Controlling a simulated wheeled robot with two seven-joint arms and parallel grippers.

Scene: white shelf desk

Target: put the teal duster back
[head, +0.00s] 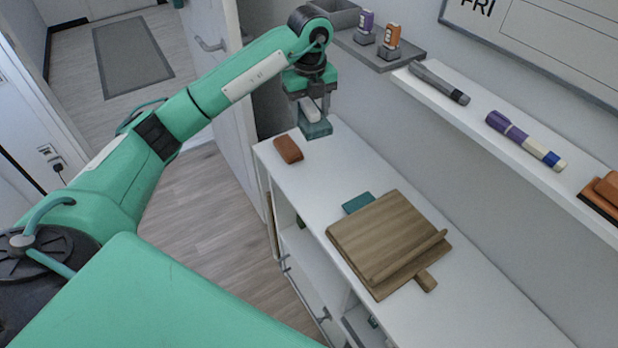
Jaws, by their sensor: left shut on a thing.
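My left gripper (311,110) points down over the far end of the white shelf desk (335,165). It is shut on the teal duster (317,130), a small block whose upper part is partly hidden by the fingers. The duster is close above the desk top; I cannot tell whether it touches. A brown-orange block (288,149) lies on the desk just left of and nearer than the duster. My right gripper is not in view.
A wooden stand (385,240) sits mid-desk, with a flat teal item (357,203) beside it. A wall shelf (475,125) holds a grey marker (438,82), a purple marker (525,138) and brown blocks (605,190). A grey ledge (375,50) bears two small bottles. The desk's near right is clear.

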